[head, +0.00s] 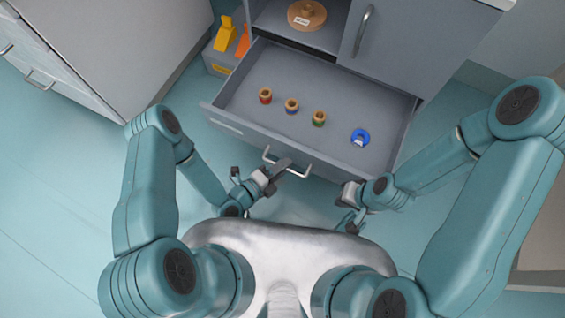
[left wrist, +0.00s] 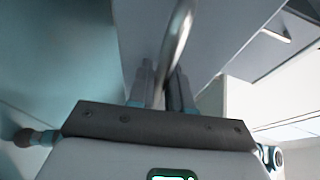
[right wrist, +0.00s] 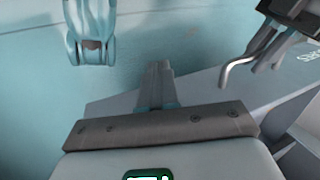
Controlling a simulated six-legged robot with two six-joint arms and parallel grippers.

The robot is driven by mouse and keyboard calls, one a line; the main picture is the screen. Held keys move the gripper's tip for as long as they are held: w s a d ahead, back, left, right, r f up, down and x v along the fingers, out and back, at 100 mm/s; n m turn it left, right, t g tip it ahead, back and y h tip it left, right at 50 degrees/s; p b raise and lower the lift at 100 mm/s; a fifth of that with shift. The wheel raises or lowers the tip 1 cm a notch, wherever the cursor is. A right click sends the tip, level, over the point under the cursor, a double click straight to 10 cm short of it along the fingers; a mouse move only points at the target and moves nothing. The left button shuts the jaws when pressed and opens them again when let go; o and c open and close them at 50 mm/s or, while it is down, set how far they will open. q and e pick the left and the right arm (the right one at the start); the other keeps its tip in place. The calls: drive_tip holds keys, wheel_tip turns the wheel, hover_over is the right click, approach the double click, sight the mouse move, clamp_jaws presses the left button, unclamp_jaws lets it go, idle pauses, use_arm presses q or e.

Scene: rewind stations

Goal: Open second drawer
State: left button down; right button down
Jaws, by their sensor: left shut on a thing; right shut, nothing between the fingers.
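The grey drawer (head: 340,92) is pulled out of the cabinet, its inside showing from above. Its bar handle (head: 305,173) is on the front face. My left gripper (head: 280,168) is shut on this handle. In the left wrist view the metal handle (left wrist: 178,40) runs up from between the fingers (left wrist: 160,85). My right gripper (head: 345,192) is shut and empty, just in front of the drawer to the right of the handle. In the right wrist view its fingers (right wrist: 155,82) are together, with the handle (right wrist: 245,60) apart from them at upper right.
Above is an open compartment with a wooden disc (head: 306,14). A grey bin (head: 215,62) with yellow and orange items stands left of the drawer.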

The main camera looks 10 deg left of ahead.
idle(0.3)
use_arm(q)
drive_tip(key=c, duration=1.1)
unclamp_jaws()
drive_tip(key=shift+a, duration=0.1)
